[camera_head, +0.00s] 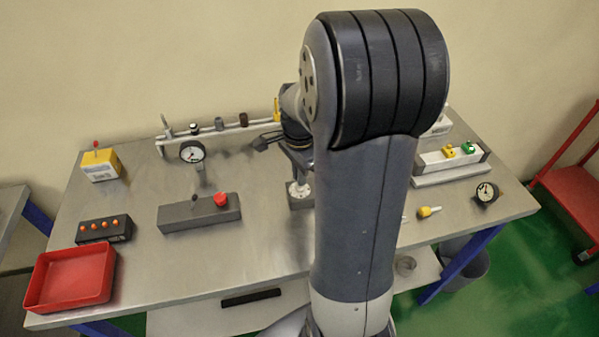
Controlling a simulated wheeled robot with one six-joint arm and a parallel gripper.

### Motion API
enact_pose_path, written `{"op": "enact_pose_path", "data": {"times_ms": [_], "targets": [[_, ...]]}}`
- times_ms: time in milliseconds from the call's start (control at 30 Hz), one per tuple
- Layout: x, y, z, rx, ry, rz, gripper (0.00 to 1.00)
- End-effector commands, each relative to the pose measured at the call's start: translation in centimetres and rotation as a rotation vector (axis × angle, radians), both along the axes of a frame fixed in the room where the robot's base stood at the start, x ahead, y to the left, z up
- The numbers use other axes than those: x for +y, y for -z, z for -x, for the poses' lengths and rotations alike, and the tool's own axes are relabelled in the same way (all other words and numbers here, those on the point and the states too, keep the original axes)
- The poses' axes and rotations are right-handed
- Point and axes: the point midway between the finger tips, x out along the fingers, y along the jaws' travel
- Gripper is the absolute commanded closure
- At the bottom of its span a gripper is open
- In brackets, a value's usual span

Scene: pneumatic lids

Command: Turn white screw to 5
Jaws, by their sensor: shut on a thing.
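The white screw (299,189) stands on a small grey block (300,203) at the middle of the table, partly hidden by my arm. My gripper (299,178) points down over the white screw and is shut on its top. The fingertips are small and mostly hidden behind my arm. Any scale or numbers around the screw are too small to read.
A grey box with a red knob (220,200) lies to the left on the metal table (265,245). A gauge (192,152) and a pipe with several valves stand behind. A red tray (70,278) is front left. A yellow-tipped tool (428,212) lies right.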

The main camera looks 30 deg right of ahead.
Motion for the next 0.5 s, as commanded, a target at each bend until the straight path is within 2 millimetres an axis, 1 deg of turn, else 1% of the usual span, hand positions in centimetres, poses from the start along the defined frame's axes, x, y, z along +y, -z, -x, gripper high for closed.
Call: {"op": "enact_pose_path", "data": {"times_ms": [167,200,433,500], "targets": [[-0.04,-0.12,-0.1,-0.004,-0.001,0.002,1.0],[-0.04,-0.13,-0.1,-0.004,-0.001,0.002,0.86],[-0.03,-0.06,-0.05,-0.002,-0.001,0.001,0.67],[-0.02,-0.05,-0.04,-0.001,-0.001,0.001,0.67]]}}
